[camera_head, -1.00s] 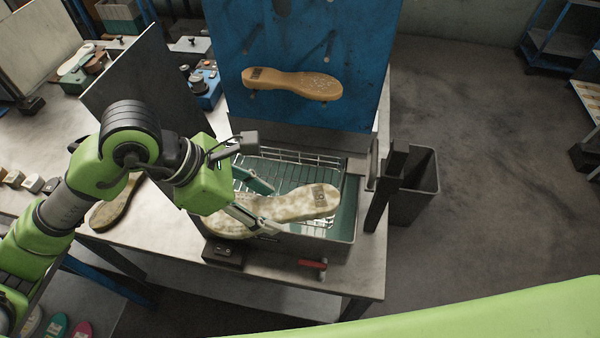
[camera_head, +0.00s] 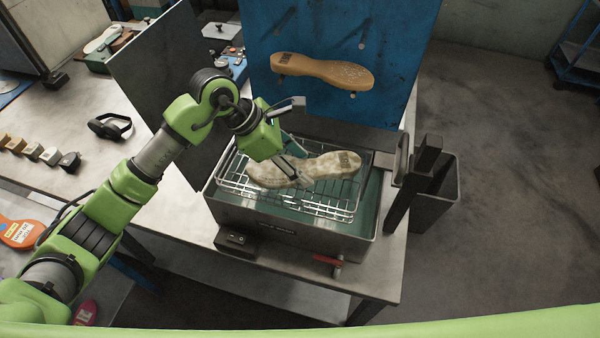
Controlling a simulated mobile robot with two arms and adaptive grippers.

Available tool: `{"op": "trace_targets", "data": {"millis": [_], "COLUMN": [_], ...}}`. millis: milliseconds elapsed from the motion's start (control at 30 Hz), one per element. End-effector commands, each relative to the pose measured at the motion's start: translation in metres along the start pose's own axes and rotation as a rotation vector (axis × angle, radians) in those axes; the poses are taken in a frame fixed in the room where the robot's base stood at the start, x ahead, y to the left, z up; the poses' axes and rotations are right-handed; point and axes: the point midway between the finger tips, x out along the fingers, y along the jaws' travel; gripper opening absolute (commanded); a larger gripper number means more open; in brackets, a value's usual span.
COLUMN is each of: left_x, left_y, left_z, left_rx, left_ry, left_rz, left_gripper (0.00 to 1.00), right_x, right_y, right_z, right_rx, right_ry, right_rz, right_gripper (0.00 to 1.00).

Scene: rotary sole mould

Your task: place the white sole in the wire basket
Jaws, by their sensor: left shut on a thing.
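The white sole (camera_head: 328,168), mottled cream and grey with a dark patch at its right end, lies roughly level over the wire basket (camera_head: 332,211). The basket sits in a grey metal tank (camera_head: 290,234) with green inside. My left gripper (camera_head: 293,166) is shut on the sole near its middle-left part. The sole covers part of the basket's mesh. I cannot tell whether it touches the wires. My right gripper is not in view.
A blue panel (camera_head: 400,60) with a tan sole (camera_head: 322,71) on it stands behind the tank. A dark upright panel (camera_head: 165,75) stands behind my left arm. A dark bin (camera_head: 440,190) is at the right. A red-handled valve (camera_head: 328,260) sticks out in front.

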Motion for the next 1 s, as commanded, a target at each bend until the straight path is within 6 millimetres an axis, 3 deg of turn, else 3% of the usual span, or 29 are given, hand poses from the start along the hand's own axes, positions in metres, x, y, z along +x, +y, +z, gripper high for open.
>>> {"op": "trace_targets", "data": {"millis": [267,633,667,700,1000], "left_x": [0.033,0.036,0.035,0.035,0.035], "left_y": [0.005,0.006,0.006,0.006,0.006], "left_z": [-0.017,-0.020,-0.020,-0.019,-0.019], "left_rx": [-0.003,0.000,0.000,0.000,0.000], "left_ry": [-0.002,0.000,0.000,0.000,0.000], "left_rz": [-0.003,0.000,-0.001,-0.001,-0.001], "left_gripper": [0.22,0.22,0.55,0.65,0.65], "right_x": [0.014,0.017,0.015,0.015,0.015], "right_y": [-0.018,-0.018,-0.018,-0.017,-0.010], "right_z": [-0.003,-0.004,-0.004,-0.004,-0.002], "right_rx": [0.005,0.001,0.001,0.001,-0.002], "right_ry": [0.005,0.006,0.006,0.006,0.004], "right_rz": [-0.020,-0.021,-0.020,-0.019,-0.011], "right_gripper": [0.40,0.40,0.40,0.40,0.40]}}
